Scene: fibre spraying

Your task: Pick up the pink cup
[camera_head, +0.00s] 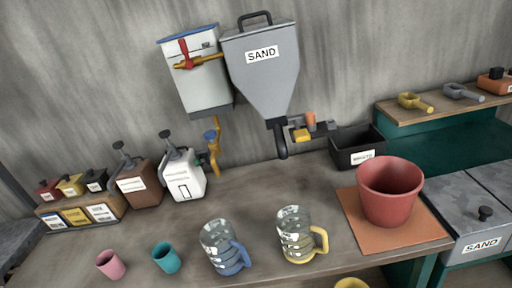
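The pink cup (111,264) is small and stands on the workbench (165,228) near the bottom left of the head camera view. A teal cup (166,257) of similar size stands to its right, a short gap away. My gripper is not visible in this view.
Two clear measuring jugs, one with a blue handle (222,248) and one with a yellow handle (297,235), stand right of the cups. A red bucket (390,191) sits on an orange mat (362,228). Containers (139,184) line the back. A sand hopper (263,73) hangs above.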

